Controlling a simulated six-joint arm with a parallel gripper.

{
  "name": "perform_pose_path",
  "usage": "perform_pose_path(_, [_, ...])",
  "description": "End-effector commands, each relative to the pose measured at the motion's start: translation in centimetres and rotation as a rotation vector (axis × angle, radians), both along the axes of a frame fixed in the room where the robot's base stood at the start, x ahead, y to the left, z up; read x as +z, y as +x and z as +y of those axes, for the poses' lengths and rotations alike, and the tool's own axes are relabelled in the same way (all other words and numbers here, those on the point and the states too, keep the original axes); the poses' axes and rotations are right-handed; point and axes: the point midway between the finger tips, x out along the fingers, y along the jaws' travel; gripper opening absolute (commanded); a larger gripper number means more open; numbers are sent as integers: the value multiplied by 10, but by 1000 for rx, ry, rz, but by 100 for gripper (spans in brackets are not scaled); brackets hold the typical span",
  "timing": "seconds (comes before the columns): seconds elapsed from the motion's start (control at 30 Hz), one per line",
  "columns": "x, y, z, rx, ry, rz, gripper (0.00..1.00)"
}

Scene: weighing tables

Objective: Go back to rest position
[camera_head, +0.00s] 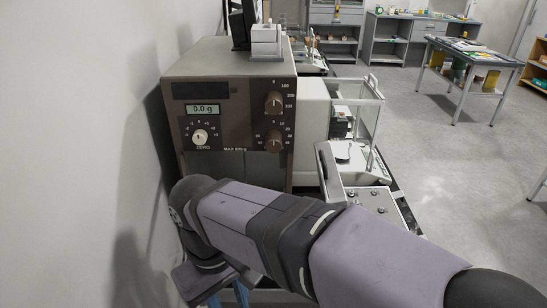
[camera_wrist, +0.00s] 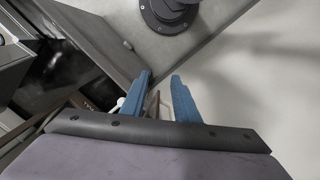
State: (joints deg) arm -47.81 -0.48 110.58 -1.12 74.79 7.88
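My gripper (camera_wrist: 161,78) shows in the wrist view with its two blue fingers apart and nothing held between them. In the head view the arm crosses the lower part of the picture, and the gripper (camera_head: 228,297) points down at the bottom edge, left of centre, its tips cut off by the frame. It is in front of a brown weighing instrument (camera_head: 230,80), whose display (camera_head: 203,109) reads 0.0 g. The arm hides the lower front of that instrument.
A glass-sided balance (camera_head: 360,130) stands right of the brown instrument. A metal device with a tilted plate (camera_head: 328,170) is close behind the arm. A white wall (camera_head: 80,150) runs along the left. Open floor (camera_head: 450,180) lies to the right, with a small table (camera_head: 470,60) farther back.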

Motion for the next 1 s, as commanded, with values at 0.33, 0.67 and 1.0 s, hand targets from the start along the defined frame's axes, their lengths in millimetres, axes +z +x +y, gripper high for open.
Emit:
perform_pose_path(0.33, [-90, 39, -128, -384, 35, -24, 28])
perform_pose_path(0.67, [-140, 21, -205, -623, 53, -55, 28])
perform_pose_path(1.0, [-117, 10, -226, -699, 58, -70, 28])
